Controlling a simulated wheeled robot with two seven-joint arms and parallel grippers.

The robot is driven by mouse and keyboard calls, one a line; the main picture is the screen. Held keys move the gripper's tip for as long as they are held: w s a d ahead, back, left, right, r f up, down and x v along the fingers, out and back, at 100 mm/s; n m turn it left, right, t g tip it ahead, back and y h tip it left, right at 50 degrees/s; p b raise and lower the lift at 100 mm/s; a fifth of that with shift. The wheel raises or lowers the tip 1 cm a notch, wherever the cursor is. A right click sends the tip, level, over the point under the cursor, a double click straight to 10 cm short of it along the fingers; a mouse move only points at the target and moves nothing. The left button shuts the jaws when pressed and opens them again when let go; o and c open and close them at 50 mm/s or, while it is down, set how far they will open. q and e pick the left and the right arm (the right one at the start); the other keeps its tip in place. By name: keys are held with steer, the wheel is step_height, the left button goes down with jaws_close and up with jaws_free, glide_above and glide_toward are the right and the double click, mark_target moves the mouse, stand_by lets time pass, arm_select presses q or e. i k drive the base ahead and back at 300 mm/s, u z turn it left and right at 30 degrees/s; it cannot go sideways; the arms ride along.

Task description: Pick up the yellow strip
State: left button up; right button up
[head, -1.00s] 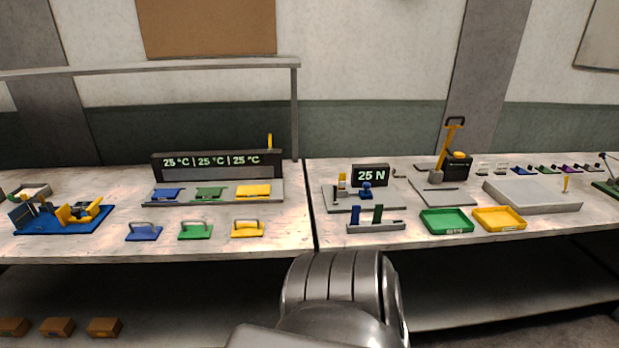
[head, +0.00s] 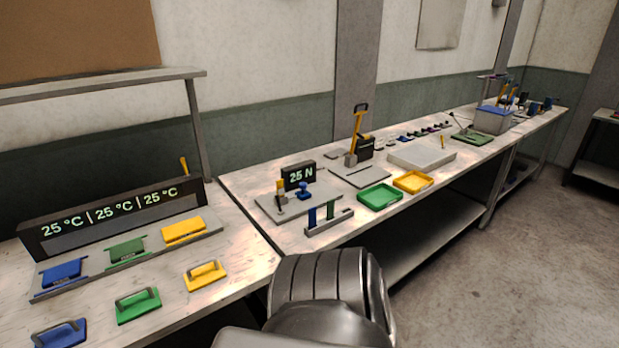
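I cannot pick out a yellow strip with certainty. A small upright yellow piece (head: 280,186) stands at the left of the 25 N tester (head: 299,175); it is too small to tell whether it is a strip. A grey rack (head: 330,223) in front holds an upright blue piece (head: 311,217) and an upright green piece (head: 330,210). Neither of my grippers is in view; only a grey part of my own body shows at the bottom middle.
A green tray (head: 380,197) and a yellow tray (head: 413,182) sit near the front edge. On the left bench are blue, green and yellow plates and handled blocks (head: 205,275) before the 25 °C display (head: 115,217). Open floor (head: 500,250) lies at right.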

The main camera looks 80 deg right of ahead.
mark_target(280, 188)
steer(key=z, duration=0.85)
steer(key=i, duration=0.8)
steer(key=z, duration=0.8)
